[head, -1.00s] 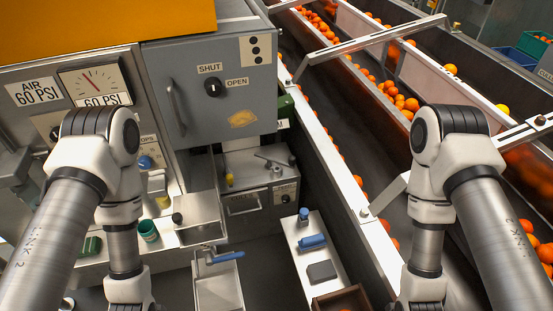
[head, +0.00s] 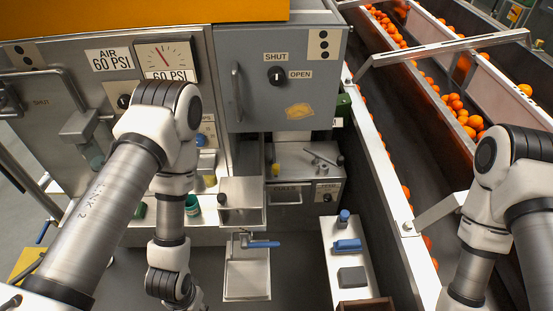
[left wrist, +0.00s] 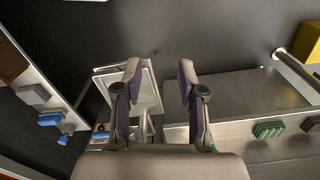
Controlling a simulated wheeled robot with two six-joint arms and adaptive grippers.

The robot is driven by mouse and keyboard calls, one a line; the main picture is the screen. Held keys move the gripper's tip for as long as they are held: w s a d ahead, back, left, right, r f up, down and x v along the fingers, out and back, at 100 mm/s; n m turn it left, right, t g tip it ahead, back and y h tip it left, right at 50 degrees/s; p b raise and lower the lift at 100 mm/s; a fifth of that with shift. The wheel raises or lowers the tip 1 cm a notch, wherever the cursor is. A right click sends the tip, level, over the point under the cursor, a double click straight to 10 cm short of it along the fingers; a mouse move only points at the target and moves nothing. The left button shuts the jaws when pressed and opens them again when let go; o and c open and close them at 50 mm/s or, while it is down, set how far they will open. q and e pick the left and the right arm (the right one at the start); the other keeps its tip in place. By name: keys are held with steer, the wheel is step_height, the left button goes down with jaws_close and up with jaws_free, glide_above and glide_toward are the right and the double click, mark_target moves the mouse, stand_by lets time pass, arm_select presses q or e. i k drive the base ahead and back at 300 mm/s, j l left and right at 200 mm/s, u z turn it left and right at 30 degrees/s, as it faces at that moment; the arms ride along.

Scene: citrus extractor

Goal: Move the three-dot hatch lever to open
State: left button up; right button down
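The three-dot plate (head: 324,44) is at the upper right corner of a grey hatch door (head: 240,98) in the head view. The hatch lever is a small black knob (head: 277,75) on this door, with a SHUT label above it and an OPEN label to its right. My right gripper is out of view.
A two-dot plate (head: 27,54) marks another hatch at far left. The door's vertical handle (head: 237,92) is left of the knob. An orange-filled conveyor (head: 420,110) runs along the right.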

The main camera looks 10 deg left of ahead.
mark_target(275, 167)
steer(key=j, duration=0.4)
steer(key=k+j, duration=0.15)
steer(key=j, duration=0.7)
steer(key=k, duration=0.05)
